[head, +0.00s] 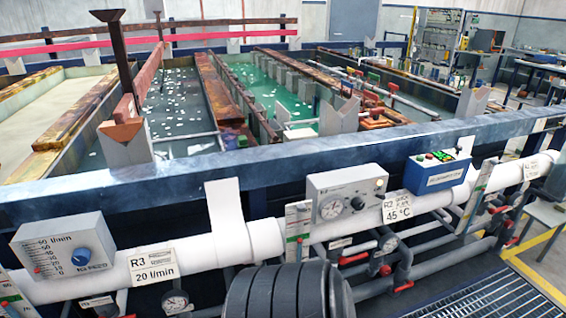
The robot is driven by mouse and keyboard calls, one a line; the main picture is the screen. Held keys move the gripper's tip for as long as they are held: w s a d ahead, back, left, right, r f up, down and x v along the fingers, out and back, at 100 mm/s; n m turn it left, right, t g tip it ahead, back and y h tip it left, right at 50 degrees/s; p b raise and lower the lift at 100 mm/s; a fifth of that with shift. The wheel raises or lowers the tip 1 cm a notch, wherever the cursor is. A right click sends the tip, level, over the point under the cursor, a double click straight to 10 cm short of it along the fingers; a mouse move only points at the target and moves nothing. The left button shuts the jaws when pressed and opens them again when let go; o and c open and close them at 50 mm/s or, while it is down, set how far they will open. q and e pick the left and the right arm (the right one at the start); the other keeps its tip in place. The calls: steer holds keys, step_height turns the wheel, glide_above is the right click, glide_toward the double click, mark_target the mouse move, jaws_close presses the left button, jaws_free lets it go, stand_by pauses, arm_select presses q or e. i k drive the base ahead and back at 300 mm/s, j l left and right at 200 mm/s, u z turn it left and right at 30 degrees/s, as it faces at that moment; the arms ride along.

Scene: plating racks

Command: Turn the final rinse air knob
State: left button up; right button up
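A grey control box (40,241) at the lower left carries a blue round knob (80,258) and a scale marked in l/min from 0 to 60. The small print under the knob is too small to read surely. A tag (153,262) beside it reads R3, 20 l/min. A second grey box (318,184) at the centre has a round dial (331,208) and a small black knob (357,203). Its tag (397,208) reads R2, 45 °C. Neither of my grippers shows in the head view, and nothing is touching the knobs.
A white pipe (264,240) runs along the tank front under a dark blue beam (230,163). Red-handled valves (403,287) hang below at the right. A dark ribbed cylinder (285,293) blocks the bottom centre. Floor grating (480,303) lies at the lower right.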

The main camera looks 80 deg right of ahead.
mark_target(508, 224)
steer(key=z, duration=4.25)
steer(key=i+l, duration=0.25)
steer(key=i, duration=0.2)
steer(key=i+l+u, duration=0.1)
steer(key=i+l, duration=0.2)
steer(key=i+u, duration=0.15)
steer(key=u, duration=0.15)
steer(key=i+l+u, duration=0.5)
steer(key=l+u, duration=0.3)
